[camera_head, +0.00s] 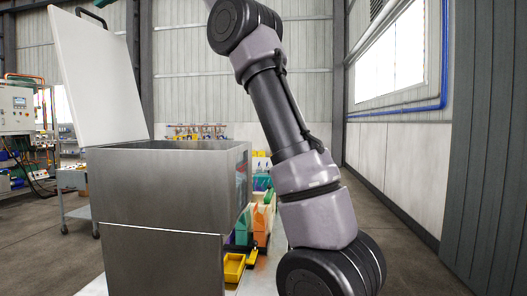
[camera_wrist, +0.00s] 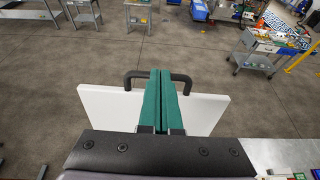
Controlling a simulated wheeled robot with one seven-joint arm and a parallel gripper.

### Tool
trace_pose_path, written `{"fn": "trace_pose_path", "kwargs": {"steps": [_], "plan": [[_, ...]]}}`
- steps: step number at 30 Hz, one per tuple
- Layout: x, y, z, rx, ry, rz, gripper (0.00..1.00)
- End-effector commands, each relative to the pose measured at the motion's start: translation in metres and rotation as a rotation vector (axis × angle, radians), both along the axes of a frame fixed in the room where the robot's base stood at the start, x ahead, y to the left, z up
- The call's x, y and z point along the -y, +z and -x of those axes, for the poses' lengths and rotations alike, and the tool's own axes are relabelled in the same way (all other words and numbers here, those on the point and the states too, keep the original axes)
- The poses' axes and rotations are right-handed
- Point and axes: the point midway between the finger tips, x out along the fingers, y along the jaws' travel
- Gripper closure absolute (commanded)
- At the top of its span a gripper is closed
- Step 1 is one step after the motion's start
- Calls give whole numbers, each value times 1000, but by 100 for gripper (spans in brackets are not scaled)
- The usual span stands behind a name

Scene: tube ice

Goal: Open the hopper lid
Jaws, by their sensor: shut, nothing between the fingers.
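The hopper (camera_head: 165,215) is a grey metal box at the left of the head view, with its top opening (camera_head: 190,145) uncovered. Its white lid (camera_head: 95,75) stands raised at the opening's left side, leaning a little back. A black handle (camera_head: 92,16) is on the lid's upper edge. In the wrist view the lid (camera_wrist: 208,110) lies behind my fingers, and the handle (camera_wrist: 181,78) shows on both sides of them. My gripper (camera_wrist: 161,74) has its green fingers shut together, with nothing between them. The fingers hide the handle's middle; I cannot tell whether they touch it.
Coloured bins (camera_head: 262,215) stand right of the hopper. A control cabinet (camera_head: 17,110) is at the far left. In the wrist view, a cart with items (camera_wrist: 265,50) stands at the upper right, and open concrete floor (camera_wrist: 60,80) surrounds the lid.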

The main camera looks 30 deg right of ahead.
Motion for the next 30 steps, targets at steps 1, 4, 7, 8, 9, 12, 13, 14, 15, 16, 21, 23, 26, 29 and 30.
{"fn": "trace_pose_path", "kwargs": {"steps": [1,4,7,8,9,12,13,14,15,16,21,23,26,29,30], "plan": [[0,0,0,0,0,0,100],[0,0,0,0,0,0,100],[1,0,1,0,0,0,100],[2,1,1,0,-1,0,100],[5,2,3,0,-1,0,100],[15,8,10,1,-3,-1,100],[19,9,13,1,-3,0,100],[24,12,17,2,-3,-1,100],[31,15,21,2,-4,-1,100],[35,17,25,1,-4,-1,100],[60,28,43,0,-2,-1,100],[68,31,48,1,-3,0,100],[76,35,54,1,-2,0,100],[80,37,58,0,0,0,100],[81,37,58,0,0,0,100]]}}
